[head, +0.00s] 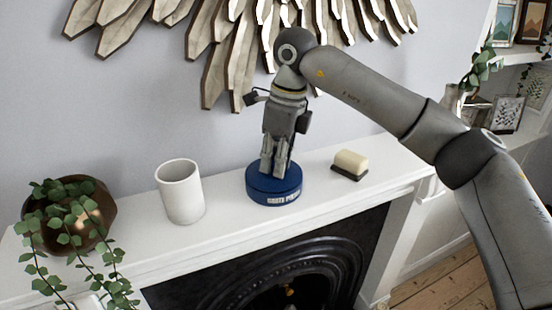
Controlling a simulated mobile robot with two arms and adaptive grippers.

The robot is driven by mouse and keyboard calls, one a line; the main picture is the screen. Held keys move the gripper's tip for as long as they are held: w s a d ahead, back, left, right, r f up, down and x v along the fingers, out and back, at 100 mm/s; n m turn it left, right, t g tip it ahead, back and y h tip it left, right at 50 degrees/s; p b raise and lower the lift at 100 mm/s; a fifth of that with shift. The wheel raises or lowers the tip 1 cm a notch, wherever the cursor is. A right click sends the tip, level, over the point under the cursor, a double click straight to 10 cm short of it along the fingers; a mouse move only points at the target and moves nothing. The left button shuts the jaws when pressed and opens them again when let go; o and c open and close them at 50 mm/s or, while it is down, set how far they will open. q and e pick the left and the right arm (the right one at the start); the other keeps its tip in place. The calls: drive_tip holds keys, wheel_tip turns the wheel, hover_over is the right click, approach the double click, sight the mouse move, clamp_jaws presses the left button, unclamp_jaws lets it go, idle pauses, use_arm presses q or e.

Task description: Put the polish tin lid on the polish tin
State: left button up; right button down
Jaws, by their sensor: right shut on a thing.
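The blue round polish tin (282,199) stands on the white mantelpiece, with pale lettering on its front side. The blue polish tin lid (257,177) is at its top, level and in line with it. At this size I cannot tell whether the lid is fully seated or a small gap is left. My right gripper (274,170) points straight down, its fingers closed on the middle of the lid's top. The fingers hide part of the top face. My left gripper is out of view.
A white cup (181,196) stands left of the tin, and a cream-and-dark brush or block (350,165) lies to its right. A brown bowl (90,205) with a trailing plant is at far left. The mantelpiece (225,236) drops off in front above a black fireplace.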

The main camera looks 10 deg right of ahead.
drive_tip(key=shift+f, duration=0.25)
drive_tip(key=c, duration=1.2)
unclamp_jaws()
drive_tip(key=shift+c, duration=0.2)
drive_tip(key=shift+r, duration=0.15)
drive_tip(key=shift+r+p, duration=2.35)
drive_tip(key=shift+r, duration=1.1)
drive_tip(key=shift+f, duration=0.1)
